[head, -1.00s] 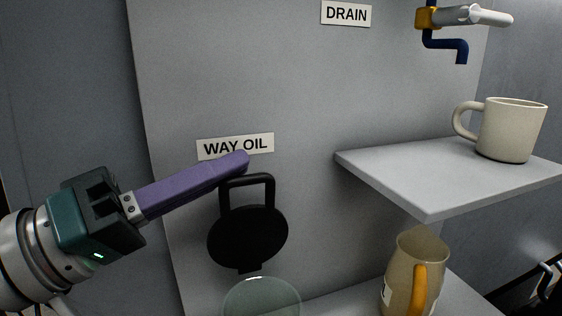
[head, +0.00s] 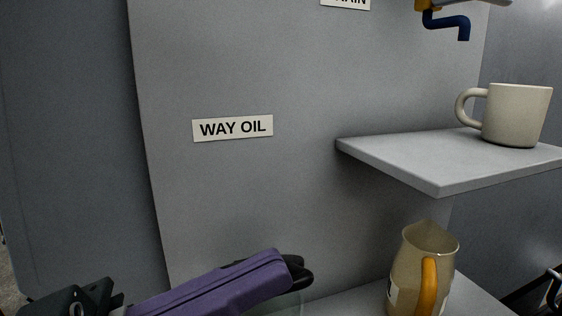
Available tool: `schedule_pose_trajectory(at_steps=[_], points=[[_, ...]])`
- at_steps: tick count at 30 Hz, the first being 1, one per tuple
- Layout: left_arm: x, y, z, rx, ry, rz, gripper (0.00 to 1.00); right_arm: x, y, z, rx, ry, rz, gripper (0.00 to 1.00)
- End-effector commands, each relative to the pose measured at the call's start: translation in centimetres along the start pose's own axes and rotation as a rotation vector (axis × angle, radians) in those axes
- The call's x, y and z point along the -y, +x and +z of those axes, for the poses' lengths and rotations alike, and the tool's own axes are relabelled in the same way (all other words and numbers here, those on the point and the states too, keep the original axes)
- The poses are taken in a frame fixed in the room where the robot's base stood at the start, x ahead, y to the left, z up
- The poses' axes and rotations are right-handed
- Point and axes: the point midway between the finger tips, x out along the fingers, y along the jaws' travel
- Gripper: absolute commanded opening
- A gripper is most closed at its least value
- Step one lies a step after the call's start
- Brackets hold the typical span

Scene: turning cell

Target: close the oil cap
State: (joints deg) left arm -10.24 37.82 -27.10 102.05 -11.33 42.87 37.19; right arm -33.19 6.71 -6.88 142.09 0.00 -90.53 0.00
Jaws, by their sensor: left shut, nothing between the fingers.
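The black oil cap (head: 299,272) shows at the bottom of the head view, below the WAY OIL label (head: 233,128). It lies low and nearly flat over the pale glass oil filler (head: 290,304), most of which is hidden. My left gripper (head: 283,270) comes in from the lower left with its purple fingers shut and empty. The fingers lie over the cap and hide most of it. I cannot tell whether the cap is fully seated. My right gripper is not in view.
A grey shelf (head: 425,172) juts out at the right with a cream mug (head: 516,116) on it. A beige jug (head: 408,270) with an orange handle stands below. A blue drain spout (head: 455,22) is at the upper right.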

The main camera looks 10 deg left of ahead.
Motion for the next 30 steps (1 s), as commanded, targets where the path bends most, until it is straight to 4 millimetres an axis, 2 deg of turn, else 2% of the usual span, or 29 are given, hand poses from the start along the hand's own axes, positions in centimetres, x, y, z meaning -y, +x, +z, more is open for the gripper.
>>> schedule_pose_trajectory(at_steps=[3, 15, 30], points=[[-0.8, -0.5, 1.6, 0.001, 0.102, 0.035, 0.00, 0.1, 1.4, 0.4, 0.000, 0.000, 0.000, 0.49], [-2.2, -1.6, 4.8, 0.001, 0.388, 0.129, 0.00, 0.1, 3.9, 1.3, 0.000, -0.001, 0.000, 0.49], [-2.5, -2.0, 6.1, 0.002, 0.508, 0.168, 0.00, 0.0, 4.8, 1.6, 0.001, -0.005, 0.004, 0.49]])
